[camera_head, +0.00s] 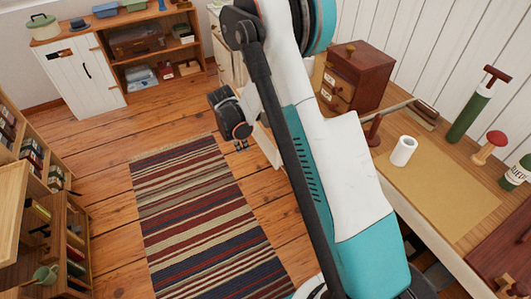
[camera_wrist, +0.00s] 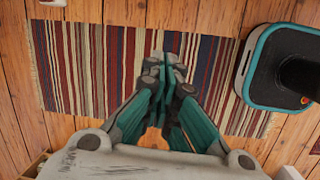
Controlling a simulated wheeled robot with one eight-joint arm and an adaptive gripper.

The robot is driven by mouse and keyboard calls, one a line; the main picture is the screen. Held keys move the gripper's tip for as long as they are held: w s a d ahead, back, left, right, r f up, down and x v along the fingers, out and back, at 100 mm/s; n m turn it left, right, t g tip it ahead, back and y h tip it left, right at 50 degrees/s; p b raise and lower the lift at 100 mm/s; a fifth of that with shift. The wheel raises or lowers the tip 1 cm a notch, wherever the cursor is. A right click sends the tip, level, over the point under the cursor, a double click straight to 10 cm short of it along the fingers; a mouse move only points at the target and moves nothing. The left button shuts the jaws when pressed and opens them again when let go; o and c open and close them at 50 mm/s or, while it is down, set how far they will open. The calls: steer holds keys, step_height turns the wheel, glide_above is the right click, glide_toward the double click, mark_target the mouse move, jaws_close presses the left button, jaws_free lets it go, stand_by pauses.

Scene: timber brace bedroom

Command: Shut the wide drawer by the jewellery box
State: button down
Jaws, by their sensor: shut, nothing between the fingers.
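My gripper (camera_head: 241,146) is left of centre in the head view, in front of the desk and above the floor, with its fingers pointing down. In the wrist view its fingers (camera_wrist: 165,68) are closed together over the striped rug, with nothing held. A dark red-brown wooden box with small drawers (camera_head: 372,75), likely the jewellery box, stands on the desk behind my arm. A pale panel (camera_head: 267,146) shows between my gripper and arm; it may be part of the wide drawer, but I cannot tell. My arm hides much of the desk's front there.
The desk top (camera_head: 425,185) holds a white cup (camera_head: 403,151), a green cylinder (camera_head: 470,112) and a red-topped wooden piece (camera_head: 490,147). A striped rug (camera_head: 200,220) lies on the open floor. Shelves (camera_head: 75,245) stand at left; a white cabinet (camera_head: 80,75) stands at the back.

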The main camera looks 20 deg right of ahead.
steer(key=s+d+f+n+g+h+b, duration=0.1)
steer(key=s+d+f+b, duration=0.1)
steer(key=d+f+b, duration=0.3)
step_height(320, 180, down, 2)
steer(key=d, duration=0.3)
steer(key=shift+n+h, duration=0.3)
steer(key=shift+h, duration=0.1)
steer(key=shift+w+f, duration=0.1)
steer(key=shift+f, duration=0.05)
